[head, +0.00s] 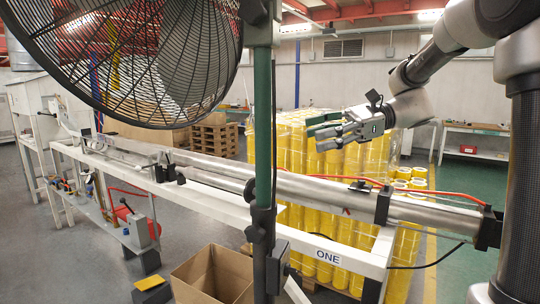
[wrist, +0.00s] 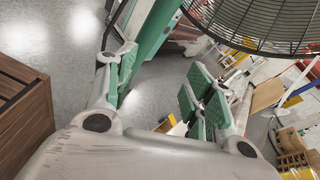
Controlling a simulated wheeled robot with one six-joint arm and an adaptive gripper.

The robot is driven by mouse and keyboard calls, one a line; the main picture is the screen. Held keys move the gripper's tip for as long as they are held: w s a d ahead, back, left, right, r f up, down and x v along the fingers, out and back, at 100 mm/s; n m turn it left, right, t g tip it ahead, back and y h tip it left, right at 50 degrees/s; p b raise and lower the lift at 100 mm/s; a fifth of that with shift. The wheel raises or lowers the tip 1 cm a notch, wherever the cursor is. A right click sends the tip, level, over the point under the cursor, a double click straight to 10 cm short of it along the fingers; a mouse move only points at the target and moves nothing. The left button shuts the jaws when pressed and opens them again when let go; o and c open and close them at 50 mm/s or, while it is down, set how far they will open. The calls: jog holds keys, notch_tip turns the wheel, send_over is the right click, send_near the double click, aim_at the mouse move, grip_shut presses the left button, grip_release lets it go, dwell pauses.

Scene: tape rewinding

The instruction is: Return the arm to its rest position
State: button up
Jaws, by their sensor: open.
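My gripper (head: 314,133) is at the upper right of the head view, pointing left, in front of the wrapped stack of yellow rolls and above the long metal tube. Its green-padded fingers are apart and nothing is between them. In the wrist view my gripper (wrist: 163,80) also shows open and empty, with grey floor between the fingers. My arm (head: 408,95) reaches down to it from the upper right.
A large black fan (head: 130,55) on a green post (head: 263,150) stands in front at left. A machine with a metal tube (head: 330,192) crosses below my gripper. Yellow rolls (head: 325,255) stand behind it. An open cardboard box (head: 190,290) is on the floor.

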jog(key=s+d+f+n+t+h, duration=0.1)
jog(key=s+d+f+n+h, duration=0.35)
jog(key=d+f, duration=0.2)
jog(key=s+d+f+n+h, duration=0.3)
jog(key=s+d+f+h, duration=0.25)
jog(key=f, duration=0.25)
jog(key=s+d+n+t+h, duration=0.4)
jog(key=s+d+n, duration=0.3)
jog(key=s, duration=0.2)
jog(key=shift+s+d+r+h, duration=0.2)
jog(key=shift+s+r+h, duration=0.15)
jog(key=shift+h, duration=0.35)
